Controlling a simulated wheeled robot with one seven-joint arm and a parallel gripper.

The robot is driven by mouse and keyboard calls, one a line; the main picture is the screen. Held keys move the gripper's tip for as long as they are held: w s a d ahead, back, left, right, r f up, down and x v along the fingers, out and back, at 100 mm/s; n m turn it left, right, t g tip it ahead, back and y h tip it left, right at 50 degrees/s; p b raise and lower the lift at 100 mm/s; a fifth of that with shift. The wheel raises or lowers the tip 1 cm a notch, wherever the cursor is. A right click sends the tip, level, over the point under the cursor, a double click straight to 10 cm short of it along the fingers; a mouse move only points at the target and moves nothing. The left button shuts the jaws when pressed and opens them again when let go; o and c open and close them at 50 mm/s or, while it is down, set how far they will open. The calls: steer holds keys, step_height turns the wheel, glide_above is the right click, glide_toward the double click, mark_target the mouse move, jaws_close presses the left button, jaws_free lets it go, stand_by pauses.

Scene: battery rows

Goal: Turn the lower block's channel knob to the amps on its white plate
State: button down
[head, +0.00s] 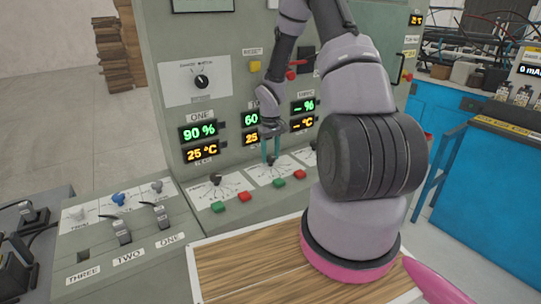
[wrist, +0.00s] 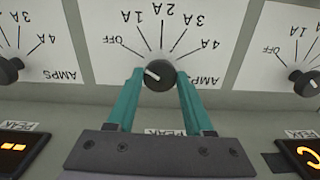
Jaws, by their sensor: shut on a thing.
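In the wrist view, a black channel knob (wrist: 161,76) sits on a white AMPS dial plate (wrist: 115,20) marked OFF, 1A, 2A, 3A and 4A, seen upside down. Its white pointer mark lies on the picture's left, toward the OFF side. My gripper (wrist: 161,82) has its two teal fingers shut on this knob, one on each side. In the head view, my gripper (head: 270,160) reaches down to the middle dial plate (head: 268,176), below display TWO; its fingers hide most of that knob. I cannot read any separate plate naming an amps value.
Similar knobs stand on both sides in the wrist view, left (wrist: 9,70) and right (wrist: 303,82). Green (head: 218,207) and red (head: 244,197) buttons sit close in front of the dials. Levers (head: 120,228) stand at left, and a wooden board (head: 245,265) lies in front.

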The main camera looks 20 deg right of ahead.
steer(key=m, duration=0.4)
steer(key=shift+m, duration=0.3)
steer(key=m, duration=0.4)
steer(key=shift+m, duration=0.3)
steer(key=m, duration=0.4)
steer(key=shift+m, duration=2)
steer(key=shift+c, duration=1.4)
jaws_free()
